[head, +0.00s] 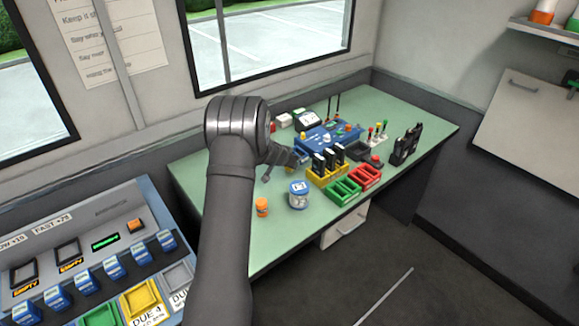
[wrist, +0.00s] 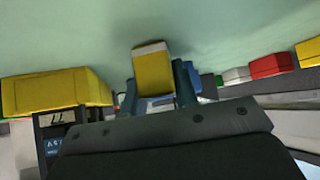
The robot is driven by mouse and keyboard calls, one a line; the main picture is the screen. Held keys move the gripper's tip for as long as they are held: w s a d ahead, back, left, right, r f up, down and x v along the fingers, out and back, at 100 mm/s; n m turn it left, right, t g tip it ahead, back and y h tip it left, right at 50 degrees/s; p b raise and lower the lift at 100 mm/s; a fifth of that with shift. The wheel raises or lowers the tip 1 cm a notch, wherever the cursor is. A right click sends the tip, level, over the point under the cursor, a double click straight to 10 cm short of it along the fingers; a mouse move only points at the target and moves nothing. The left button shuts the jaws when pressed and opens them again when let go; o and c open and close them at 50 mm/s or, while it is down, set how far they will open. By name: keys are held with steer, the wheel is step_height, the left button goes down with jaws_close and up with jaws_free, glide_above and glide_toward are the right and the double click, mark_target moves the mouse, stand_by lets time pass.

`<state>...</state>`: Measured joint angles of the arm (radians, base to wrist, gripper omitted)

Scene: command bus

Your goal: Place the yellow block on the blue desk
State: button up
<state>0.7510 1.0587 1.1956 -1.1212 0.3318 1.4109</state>
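In the wrist view a yellow block (wrist: 152,74) with a pale end face sits between the two dark fingers of my gripper (wrist: 158,82). The fingers lie against both its sides, and it appears held. In the head view my gripper (head: 270,172) is over the left part of the green table, left of the blue desk-like unit (head: 318,140). My arm partly hides the gripper there, and I cannot make out the block in it. The blue unit carries several small coloured parts. Blue patches (wrist: 195,82) show beside the right finger in the wrist view.
Yellow (head: 316,177), green (head: 345,192) and red (head: 368,177) trays stand right of the gripper; black handsets are in the yellow one. A blue-white jar (head: 298,196) and an orange bottle (head: 262,207) stand in front. The table's left front is clear.

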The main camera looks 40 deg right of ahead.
steer(key=shift+c, duration=0.3)
step_height(320, 180, up, 18)
steer(key=w+a+f+n+t+y, duration=0.1)
steer(key=w+a+f+n, duration=0.15)
steer(key=a, duration=0.65)
steer(key=w+a+f+n+t+y, duration=0.2)
steer(key=a+f+n, duration=0.15)
steer(key=a, duration=0.55)
steer(key=w+a+f+n+t+y, duration=0.1)
steer(key=w+a+f+n, duration=0.2)
steer(key=a, duration=0.7)
steer(key=s+a+f+n+y, duration=0.1)
steer(key=s+a, duration=0.1)
steer(key=a, duration=0.5)
steer(key=s+a+f+n+t+y, duration=0.1)
steer(key=s+a+f+n, duration=0.1)
steer(key=a, duration=0.5)
steer(key=s+a+f+n+y, duration=0.1)
steer(key=s+a+f+y, duration=0.1)
steer(key=a, duration=0.6)
steer(key=shift+f+t, duration=0.2)
steer(key=shift+t, duration=0.1)
steer(key=shift+n, duration=0.3)
steer(key=a, duration=0.6)
steer(key=shift+a, duration=0.3)
steer(key=shift+s+a, duration=0.1)
steer(key=shift+a, duration=0.3)
